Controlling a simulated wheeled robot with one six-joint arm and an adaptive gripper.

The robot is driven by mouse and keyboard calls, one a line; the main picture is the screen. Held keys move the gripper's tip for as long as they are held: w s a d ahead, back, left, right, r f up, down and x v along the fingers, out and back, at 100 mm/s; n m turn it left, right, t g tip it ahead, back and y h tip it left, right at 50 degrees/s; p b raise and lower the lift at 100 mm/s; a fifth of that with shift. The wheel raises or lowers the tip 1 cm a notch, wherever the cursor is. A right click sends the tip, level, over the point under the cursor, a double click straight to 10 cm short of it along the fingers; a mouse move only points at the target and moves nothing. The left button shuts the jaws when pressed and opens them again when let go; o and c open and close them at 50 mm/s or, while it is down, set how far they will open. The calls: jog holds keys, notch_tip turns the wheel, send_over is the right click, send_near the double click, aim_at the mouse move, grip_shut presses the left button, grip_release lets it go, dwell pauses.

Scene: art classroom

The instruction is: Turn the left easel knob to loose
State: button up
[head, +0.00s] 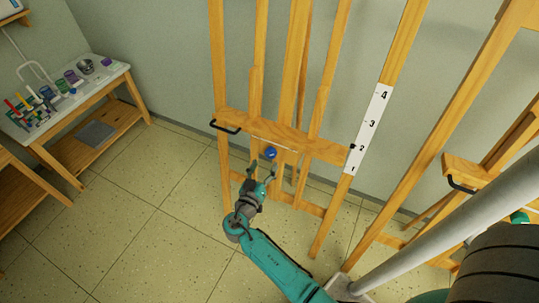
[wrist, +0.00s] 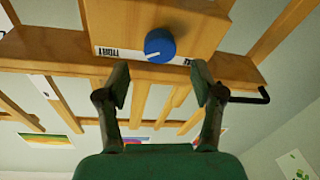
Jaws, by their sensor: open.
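The left easel (head: 320,148) is wooden, with a round blue knob (head: 271,154) on the front of its crossbar. In the wrist view the knob (wrist: 160,45) fills the upper middle, and a white mark on its face points to the lower left. A white label reading upside down, apparently "TIGHT", sits left of it; a second label at its right is partly hidden. My gripper (head: 263,171) is open and empty just in front of and below the knob. In the wrist view its fingertips (wrist: 162,85) are spread either side of the knob's lower edge, seemingly apart from it.
A black hook handle (head: 226,127) sticks out at the crossbar's left end. A numbered white scale (head: 370,125) runs along the easel's right post, pointer near 2. Another easel (head: 450,110) stands right. A supply table (head: 75,100) stands far left. The floor between is clear.

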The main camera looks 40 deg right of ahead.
aim_at(270, 155)
jog(key=x, duration=0.5)
jog(key=shift+w+d, duration=0.15)
jog(key=shift+d, duration=0.2)
jog(key=c, duration=1.1)
